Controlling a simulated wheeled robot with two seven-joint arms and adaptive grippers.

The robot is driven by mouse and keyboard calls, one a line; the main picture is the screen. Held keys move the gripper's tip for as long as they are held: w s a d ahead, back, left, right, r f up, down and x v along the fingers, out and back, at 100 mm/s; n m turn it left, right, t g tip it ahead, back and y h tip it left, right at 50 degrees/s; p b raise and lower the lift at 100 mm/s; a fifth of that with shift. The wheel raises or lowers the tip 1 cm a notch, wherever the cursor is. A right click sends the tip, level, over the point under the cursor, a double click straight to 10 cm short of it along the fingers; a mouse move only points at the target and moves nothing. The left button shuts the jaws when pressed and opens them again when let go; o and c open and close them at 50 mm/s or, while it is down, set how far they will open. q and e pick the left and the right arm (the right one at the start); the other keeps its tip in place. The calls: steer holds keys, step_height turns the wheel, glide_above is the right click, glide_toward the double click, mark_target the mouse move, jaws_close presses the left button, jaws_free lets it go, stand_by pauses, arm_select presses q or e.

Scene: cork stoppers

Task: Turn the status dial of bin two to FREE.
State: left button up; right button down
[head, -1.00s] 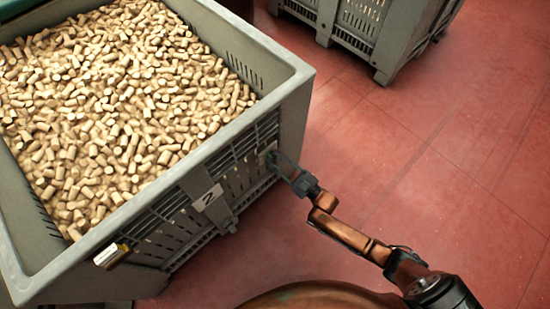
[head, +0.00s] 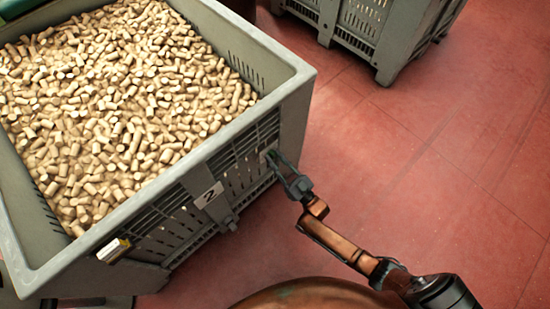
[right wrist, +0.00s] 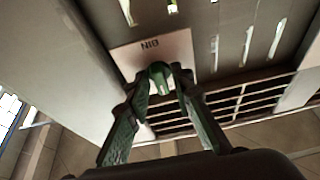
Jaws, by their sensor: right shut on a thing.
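Bin two (head: 283,100) is a large grey slatted crate, full of cork stoppers, at the left of the head view. A plate with the number 2 (head: 209,196) is on its near side. My right gripper (head: 272,160) reaches the right part of that side. In the right wrist view, the fingers of my right gripper (right wrist: 160,80) are closed around the small green knob of the status dial (right wrist: 158,70). The dial's pale plate (right wrist: 180,48) carries the word BIN, upside down. The fingers hide much of the plate, and I cannot read where the dial points.
Another grey crate (head: 388,58) stands at the back right. A small yellow and white tag (head: 114,250) is on the left part of bin two's near side. The red floor (head: 440,160) to the right is clear.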

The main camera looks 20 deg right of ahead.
steer(key=shift+f, duration=0.15)
steer(key=c, duration=2)
jaws_free()
steer(key=shift+s, duration=0.1)
steer(key=v, duration=1.1)
steer(key=shift+s+d+f, duration=0.1)
steer(key=shift+s, duration=0.3)
